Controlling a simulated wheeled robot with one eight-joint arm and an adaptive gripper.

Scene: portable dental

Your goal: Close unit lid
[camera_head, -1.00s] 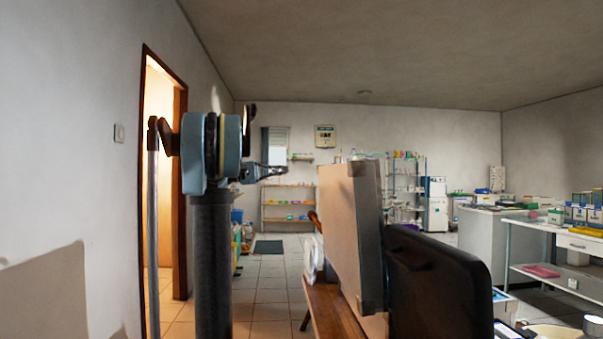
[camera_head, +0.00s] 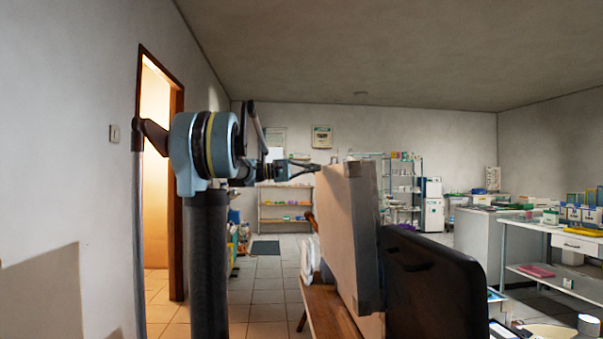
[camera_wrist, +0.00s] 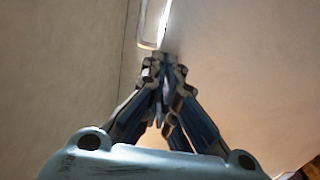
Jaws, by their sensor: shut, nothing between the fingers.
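The unit lid (camera_head: 343,225) is a tan panel with a grey edge, standing roughly upright on the wooden table in the head view. A black case part (camera_head: 432,295) stands just right of it. My gripper (camera_head: 317,167) is at the lid's upper left edge, with its fingertips close to the panel; I cannot tell whether they touch. In the wrist view my gripper (camera_wrist: 163,62) has its fingers together and empty, with a pale surface (camera_wrist: 240,60) at the right and a bright metal edge just beyond the tips. The unit's inside is hidden.
The wooden table (camera_head: 325,312) lies under the unit. A white side table (camera_head: 550,240) with boxes and a counter stand at the right. Shelves (camera_head: 285,205) line the back wall. A doorway (camera_head: 158,190) is at the left, with open tiled floor in the middle.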

